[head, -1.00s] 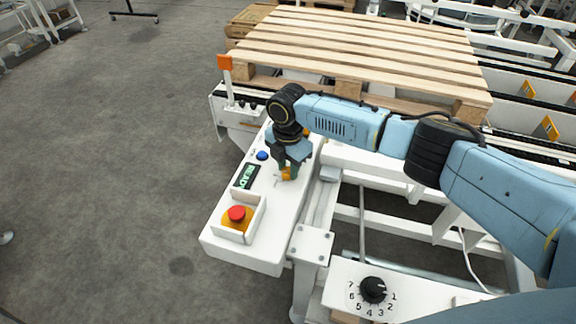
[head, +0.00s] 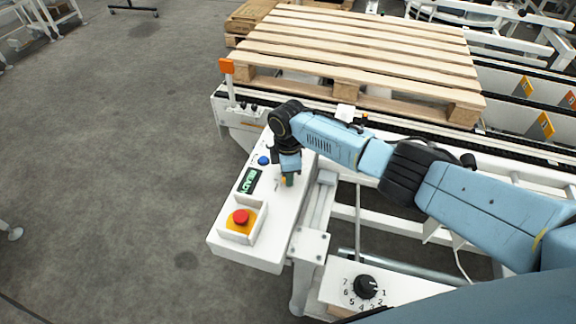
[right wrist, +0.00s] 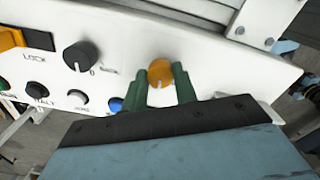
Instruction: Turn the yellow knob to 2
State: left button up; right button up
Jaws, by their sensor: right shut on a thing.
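The yellow knob (right wrist: 161,72) sits on the white control panel. In the right wrist view it lies between the two green fingers of my right gripper (right wrist: 161,85), which is shut on it. A pale mark on the knob points toward the gripper; any number beside it is hidden. In the head view my right gripper (head: 288,178) reaches down onto the panel (head: 270,230) and covers most of the knob. My left gripper is not in view.
On the panel are a blue button (head: 263,160), a READY display (head: 249,180) and a red emergency button (head: 241,216). A black knob (head: 366,286) with a numbered dial stands on a separate box. A wooden pallet (head: 350,50) lies behind on the conveyor.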

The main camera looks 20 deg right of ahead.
jog(key=m+p, duration=0.2)
jog(key=m, duration=0.2)
jog(key=shift+s+m, duration=0.15)
jog(key=shift+m, duration=0.15)
jog(key=m+p, duration=0.1)
jog(key=m, duration=0.1)
jog(key=shift+m, duration=0.3)
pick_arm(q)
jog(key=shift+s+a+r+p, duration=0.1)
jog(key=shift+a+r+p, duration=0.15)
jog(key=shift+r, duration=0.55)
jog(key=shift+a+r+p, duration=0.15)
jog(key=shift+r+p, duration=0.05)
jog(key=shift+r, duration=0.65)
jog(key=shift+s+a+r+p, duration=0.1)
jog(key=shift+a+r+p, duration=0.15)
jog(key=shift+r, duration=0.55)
pick_arm(e)
jog(key=shift+m, duration=1.6)
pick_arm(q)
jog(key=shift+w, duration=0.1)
pick_arm(e)
jog(key=o, duration=1)
jog(key=shift+c, duration=0.2)
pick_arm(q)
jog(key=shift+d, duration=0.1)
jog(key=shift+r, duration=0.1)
pick_arm(e)
jog(key=shift+r, duration=0.1)
